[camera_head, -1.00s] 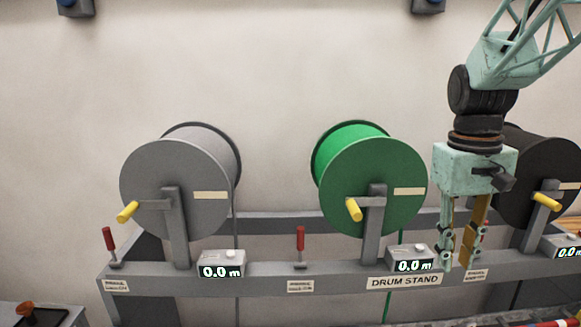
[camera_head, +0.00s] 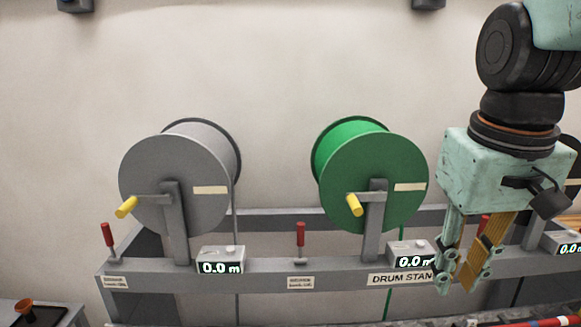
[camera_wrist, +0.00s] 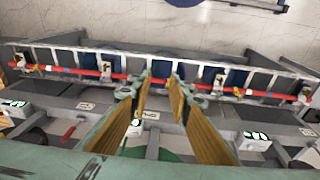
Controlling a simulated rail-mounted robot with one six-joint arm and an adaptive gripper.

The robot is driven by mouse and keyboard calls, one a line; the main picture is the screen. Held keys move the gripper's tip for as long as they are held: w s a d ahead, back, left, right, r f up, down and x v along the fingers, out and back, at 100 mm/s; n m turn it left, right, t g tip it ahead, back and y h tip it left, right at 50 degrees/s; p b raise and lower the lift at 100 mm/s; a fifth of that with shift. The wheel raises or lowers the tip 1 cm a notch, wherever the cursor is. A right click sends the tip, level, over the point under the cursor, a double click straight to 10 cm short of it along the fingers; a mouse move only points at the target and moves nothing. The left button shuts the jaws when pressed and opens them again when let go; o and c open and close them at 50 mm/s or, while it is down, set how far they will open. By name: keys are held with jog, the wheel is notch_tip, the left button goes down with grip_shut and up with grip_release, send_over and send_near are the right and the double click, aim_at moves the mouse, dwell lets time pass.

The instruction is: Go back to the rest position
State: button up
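My gripper (camera_head: 456,282) hangs fingers down at the right of the head view, in front of the drum stand (camera_head: 330,270). Its two fingers are apart, with nothing between them. In the wrist view my gripper (camera_wrist: 158,88) also shows open and empty, its fingers over a rack with a red bar. The gripper and arm hide the black drum at the right end of the stand.
A grey drum (camera_head: 172,185) and a green drum (camera_head: 375,185) with yellow cranks stand on the stand. Red levers (camera_head: 300,235) and length counters (camera_head: 221,262) sit along its beam. The long red bar (camera_wrist: 95,70) lies across the rack. The wall area above the drums is clear.

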jog(key=s+a+f+t+b, duration=0.1)
jog(key=s+a, duration=0.4)
jog(key=s, duration=0.7)
jog(key=shift+s+a+f+t+y, duration=0.2)
jog(key=shift+s+t+y, duration=0.1)
jog(key=shift+t, duration=0.3)
dwell(0.7)
